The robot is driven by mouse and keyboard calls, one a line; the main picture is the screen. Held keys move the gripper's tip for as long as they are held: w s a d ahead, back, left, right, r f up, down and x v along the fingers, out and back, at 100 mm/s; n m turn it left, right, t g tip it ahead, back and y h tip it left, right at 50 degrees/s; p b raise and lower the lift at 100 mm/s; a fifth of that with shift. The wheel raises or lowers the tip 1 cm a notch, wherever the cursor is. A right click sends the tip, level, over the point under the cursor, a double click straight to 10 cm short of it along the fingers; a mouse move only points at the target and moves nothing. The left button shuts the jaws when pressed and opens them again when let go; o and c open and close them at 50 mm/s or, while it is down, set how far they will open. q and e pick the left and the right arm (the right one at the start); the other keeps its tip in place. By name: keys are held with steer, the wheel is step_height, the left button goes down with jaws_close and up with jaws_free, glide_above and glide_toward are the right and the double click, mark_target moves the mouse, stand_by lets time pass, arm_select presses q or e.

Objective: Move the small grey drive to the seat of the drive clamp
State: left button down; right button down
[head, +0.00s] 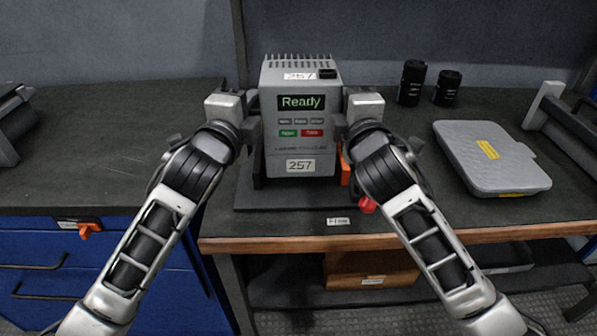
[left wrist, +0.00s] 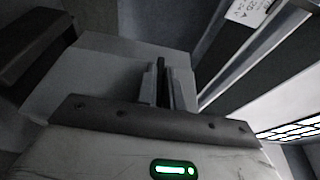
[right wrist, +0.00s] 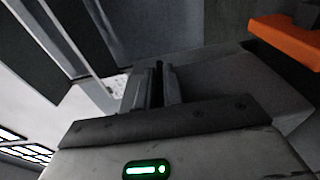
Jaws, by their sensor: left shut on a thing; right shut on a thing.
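The small grey drive (head: 300,150) stands upright in the head view, its green "Ready" display and "257" labels facing me. My left gripper (head: 246,103) is shut on its left side and my right gripper (head: 344,102) is shut on its right side. The wrist views show the jaws of the left gripper (left wrist: 162,85) and the right gripper (right wrist: 158,85) nearly together; the parts gripped are mostly hidden. Under the drive is what looks like the drive clamp, with a dark base plate (head: 275,199), an orange part (head: 345,170) and a red knob (head: 367,205). Whether the drive touches the seat is hidden.
A dark bench with a wooden front edge (head: 430,238) carries all this. A flat grey case (head: 490,158) lies to the right, and two black cylinders (head: 411,83) (head: 447,88) stand behind it. A blue cabinet (head: 120,270) is at the left; its dark top (head: 90,150) is mostly clear.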

arm_select(q)
steer(key=shift+a, duration=0.1)
arm_select(e)
steer(key=shift+d, duration=0.15)
